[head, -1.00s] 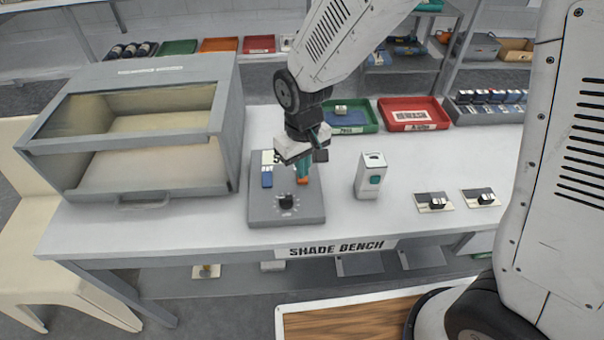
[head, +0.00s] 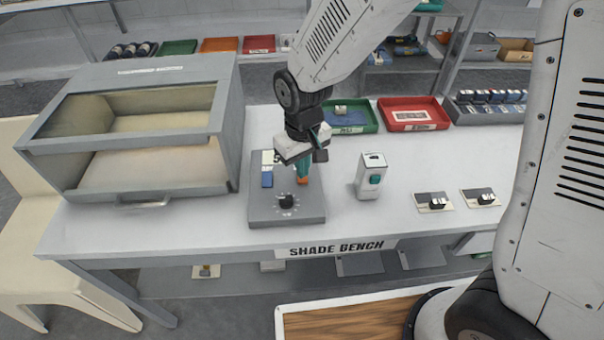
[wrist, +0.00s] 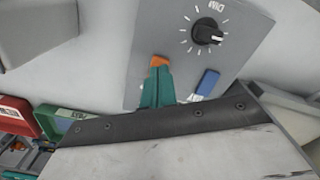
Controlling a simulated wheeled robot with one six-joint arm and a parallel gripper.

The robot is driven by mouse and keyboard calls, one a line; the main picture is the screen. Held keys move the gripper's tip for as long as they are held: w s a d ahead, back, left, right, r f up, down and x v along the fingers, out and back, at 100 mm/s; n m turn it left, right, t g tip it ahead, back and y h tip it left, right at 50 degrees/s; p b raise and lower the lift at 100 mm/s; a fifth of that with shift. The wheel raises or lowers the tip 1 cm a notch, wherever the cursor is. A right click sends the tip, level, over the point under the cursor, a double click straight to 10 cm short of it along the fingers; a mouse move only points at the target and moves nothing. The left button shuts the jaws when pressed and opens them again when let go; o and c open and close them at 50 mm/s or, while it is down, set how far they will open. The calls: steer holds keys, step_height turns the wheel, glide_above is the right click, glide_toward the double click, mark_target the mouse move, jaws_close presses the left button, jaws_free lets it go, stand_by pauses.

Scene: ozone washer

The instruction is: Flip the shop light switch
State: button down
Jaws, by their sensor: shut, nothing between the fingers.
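A grey control panel (head: 262,212) lies on the bench, with a blue rocker (head: 267,180) at its left and a black dial (head: 286,201) near its front edge. The blue rocker (wrist: 208,82) and the dial (wrist: 207,32), marked DIM, also show in the wrist view. My gripper (head: 303,174) is shut and empty, its teal fingers pointing down over the panel's right part. A small orange piece (wrist: 159,61) is at the fingertips, apparently a rocker partly hidden by them; I cannot tell whether they touch. Labels by the rockers are mostly covered or unreadable.
A grey cabinet with a clear window (head: 140,130) stands left of the panel. A white device (head: 371,176) with a teal button stands close to the right. Two plates with black switches (head: 435,203) lie farther right. Green and red trays (head: 413,114) sit behind.

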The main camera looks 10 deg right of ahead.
mark_target(303, 180)
steer(key=shift+f, duration=0.95)
stand_by(0.5)
steer(key=shift+r, duration=3.55)
